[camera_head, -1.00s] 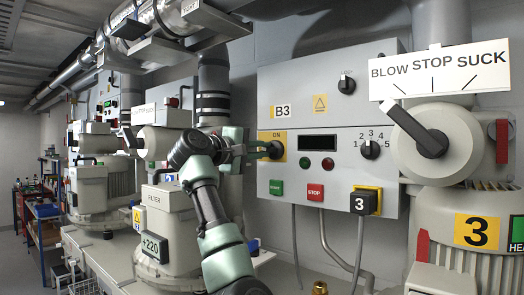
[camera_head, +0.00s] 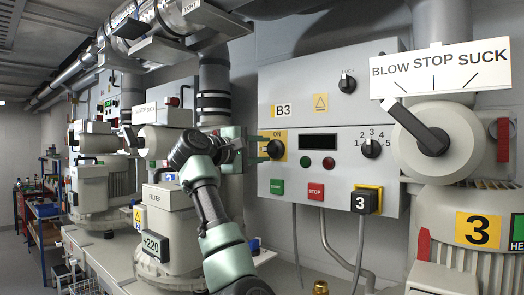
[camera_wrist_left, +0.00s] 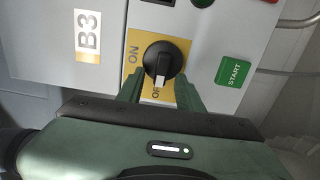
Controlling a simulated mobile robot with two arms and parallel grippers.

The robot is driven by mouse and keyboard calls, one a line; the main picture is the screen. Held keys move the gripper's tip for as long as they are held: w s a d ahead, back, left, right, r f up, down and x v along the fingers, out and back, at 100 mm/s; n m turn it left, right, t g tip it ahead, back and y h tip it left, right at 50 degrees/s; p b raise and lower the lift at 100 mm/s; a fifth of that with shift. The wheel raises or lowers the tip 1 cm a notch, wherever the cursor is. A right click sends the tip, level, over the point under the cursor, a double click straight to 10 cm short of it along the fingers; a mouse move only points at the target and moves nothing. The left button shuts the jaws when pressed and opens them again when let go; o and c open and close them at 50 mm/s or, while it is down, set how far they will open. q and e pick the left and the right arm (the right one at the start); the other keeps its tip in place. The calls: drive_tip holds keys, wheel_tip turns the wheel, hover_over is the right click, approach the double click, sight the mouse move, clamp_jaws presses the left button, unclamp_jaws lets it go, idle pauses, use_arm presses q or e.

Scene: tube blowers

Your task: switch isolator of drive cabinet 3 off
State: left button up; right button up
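The isolator of drive cabinet 3 (camera_head: 275,149) is a black rotary knob on a yellow plate, at the left of the panel marked B3. In the left wrist view the knob (camera_wrist_left: 165,62) has its handle pointing down in the picture, at the OFF lettering; ON is to its left. My left gripper (camera_head: 259,150) is at the panel, just left of the knob. In the left wrist view its fingers (camera_wrist_left: 160,88) stand apart, one on each side of the handle's end, with gaps showing. My right gripper is in neither view.
Green START (camera_head: 276,187) and red STOP (camera_head: 315,191) buttons sit below the knob. A selector dial (camera_head: 371,148) and a LOCK knob (camera_head: 347,83) are to the right. The large blow/stop/suck lever (camera_head: 420,132) stands further right. A filter unit (camera_head: 165,215) is behind my left arm.

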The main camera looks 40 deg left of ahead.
use_arm(q)
drive_tip(key=s+b, duration=0.4)
drive_tip(key=s, duration=0.3)
drive_tip(key=shift+s+a, duration=0.35)
drive_tip(key=shift+s, duration=0.05)
drive_tip(key=shift+f, duration=0.1)
idle(0.4)
